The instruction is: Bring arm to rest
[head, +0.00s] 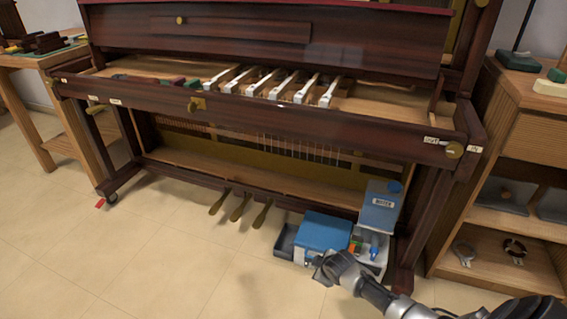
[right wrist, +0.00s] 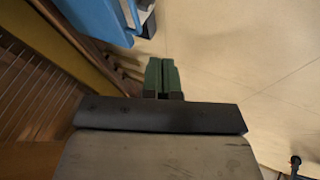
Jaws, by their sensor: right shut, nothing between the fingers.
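My right arm reaches in from the lower right in the head view. Its gripper (head: 316,266) is low in front of the piano, beside the blue-lidded box (head: 325,232); I cannot tell whether it touches the box. In the right wrist view the two green fingers of my right gripper (right wrist: 162,72) are together, with nothing between them, above the pale floor. The blue lid (right wrist: 98,16) is at the upper left there. My left arm and gripper are not in view.
The dark piano (head: 270,122) stands open, with several white keys (head: 283,86) in its key bed. A blue container (head: 380,207) stands by its right leg. A wooden shelf (head: 515,221) is at the right and a workbench (head: 45,61) at the left. The front floor is clear.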

